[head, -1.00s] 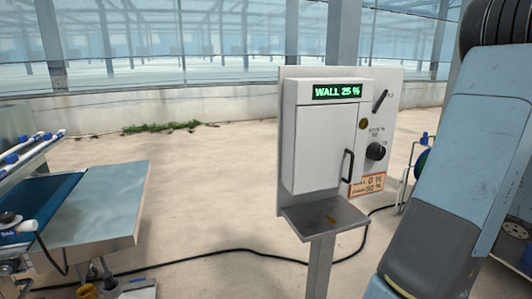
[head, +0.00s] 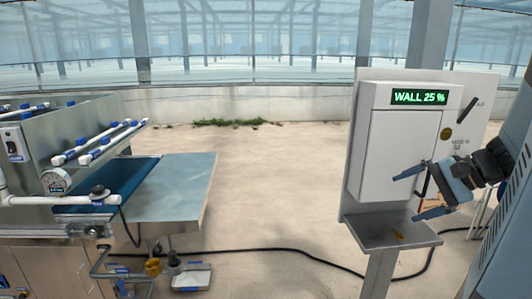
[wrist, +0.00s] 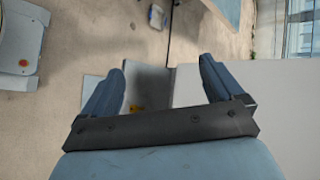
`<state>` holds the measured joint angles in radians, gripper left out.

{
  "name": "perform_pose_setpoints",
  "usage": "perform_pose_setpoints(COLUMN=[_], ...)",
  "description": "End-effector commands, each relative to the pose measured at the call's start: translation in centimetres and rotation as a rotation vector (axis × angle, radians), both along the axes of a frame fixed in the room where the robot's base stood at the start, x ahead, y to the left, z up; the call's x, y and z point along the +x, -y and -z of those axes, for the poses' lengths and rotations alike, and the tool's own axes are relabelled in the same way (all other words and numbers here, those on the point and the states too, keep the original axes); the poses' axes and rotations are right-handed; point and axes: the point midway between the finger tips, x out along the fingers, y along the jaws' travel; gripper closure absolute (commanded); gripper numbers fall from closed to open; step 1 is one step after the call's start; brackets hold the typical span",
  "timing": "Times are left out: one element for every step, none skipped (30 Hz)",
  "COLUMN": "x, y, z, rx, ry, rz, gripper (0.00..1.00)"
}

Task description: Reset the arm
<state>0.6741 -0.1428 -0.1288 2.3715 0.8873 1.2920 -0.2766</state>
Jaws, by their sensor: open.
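My gripper (head: 421,191) is at the right in the head view, in front of the lower part of the white control box (head: 398,150). Its two fingers are spread apart with nothing between them. The wrist view also shows my open gripper (wrist: 160,85), with the floor and part of the box's grey shelf beyond it. The box's display (head: 419,97) reads "WALL 25 %". I cannot tell whether a finger touches the box.
The box stands on a post with a small shelf (head: 392,232) below it. The seeder machine (head: 65,140) with a grey side table (head: 180,190) stands at the left. A black cable (head: 265,252) runs across the floor. The floor between them is otherwise clear.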

Motion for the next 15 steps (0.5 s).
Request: perform_pose_setpoints(x=[-0.5,-0.8,-1.2,-1.6,-1.9,-2.4,-2.7,-3.1,-3.6,-3.9,-4.2,-4.7,-5.0,-5.3,-5.8], y=[-1.5,-2.2,-3.0,-3.7,-4.2,-5.0,-5.5,-6.0,-6.6,-7.0,-7.4,-7.9,-8.2,-8.5,-8.9], z=[-0.2,-0.2,-0.3,-0.3,-0.3,-0.4,-0.4,-0.4,-0.4,-0.5,-0.6,-0.7,-0.8,-0.8,-1.0], rx=[-0.048,-0.078,-0.118,-0.149,-0.180,-0.223,-0.253,-0.286,-0.328,-0.361,-0.394,-0.437,-0.471,-0.504,-0.548], ry=[-0.005,-0.010,-0.017,-0.020,-0.022,-0.024,-0.025,-0.025,-0.022,-0.019,-0.014,-0.008,-0.001,0.006,0.016], rz=[-0.048,-0.075,-0.109,-0.134,-0.158,-0.191,-0.215,-0.238,-0.269,-0.291,-0.310,-0.339,-0.360,-0.380,-0.406], gripper=[0.06,0.06,0.06,0.06,0.06,0.06,0.06,0.06,0.06,0.06,0.06,0.06,0.06,0.06,0.06])
